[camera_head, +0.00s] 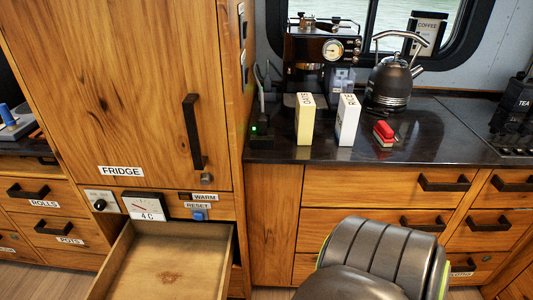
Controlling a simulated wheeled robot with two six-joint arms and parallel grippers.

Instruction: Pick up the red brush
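The red brush (384,132) lies on the dark countertop (440,138), near its front edge and right of the middle of the view. It has a red top and a pale lower edge. A white box (347,121) stands upright just left of it, apart from it. Neither of my grippers shows in the head view, and nothing touches the brush.
A cream box (305,120) stands farther left. A kettle (392,80) and a coffee machine (318,50) stand behind. An open, empty-looking drawer (175,265) juts out below the fridge door (130,80). Bare counter lies right of the brush.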

